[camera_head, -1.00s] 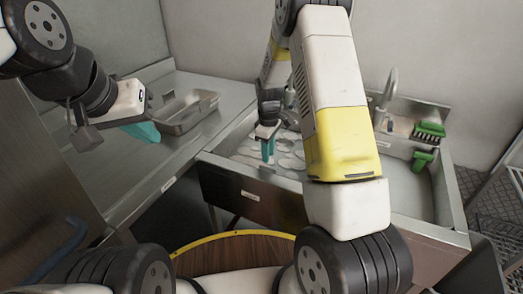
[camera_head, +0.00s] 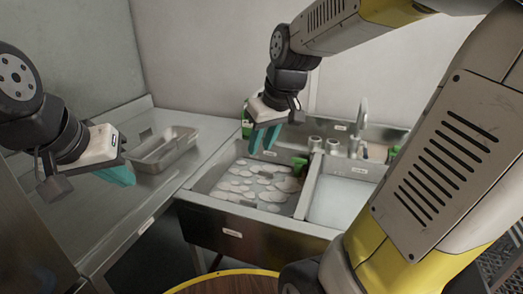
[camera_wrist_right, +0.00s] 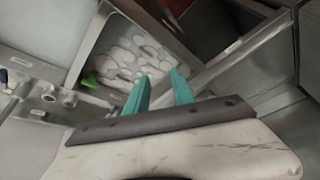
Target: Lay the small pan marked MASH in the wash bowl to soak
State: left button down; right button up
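The wash bowl appears to be the left sink basin (camera_head: 225,198), with white suds on its water. A rectangular metal pan (camera_head: 165,150) rests on the left counter; I can read no MASH mark on it, and no other pan is in view. My right gripper (camera_head: 263,140) is open and empty above the back of the basin; its two teal fingers stand apart in the right wrist view (camera_wrist_right: 160,78), with the suds beyond them. My left gripper (camera_head: 122,176) hangs over the left counter in front of the metal pan; its finger gap cannot be made out.
A green object (camera_head: 300,166) sits at the basin's right side. A divider separates the right basin (camera_head: 335,205). A faucet (camera_head: 362,118) and short metal fittings stand behind. A round wooden top with a yellow rim (camera_head: 225,284) is at the bottom. The left counter's front is clear.

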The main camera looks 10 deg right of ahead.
jog(key=s+r+m+t, duration=0.2)
jog(key=s+m, duration=0.1)
jog(key=s, duration=0.7)
jog(key=shift+s+r, duration=0.35)
jog(key=shift+s, duration=0.05)
dwell(4.0)
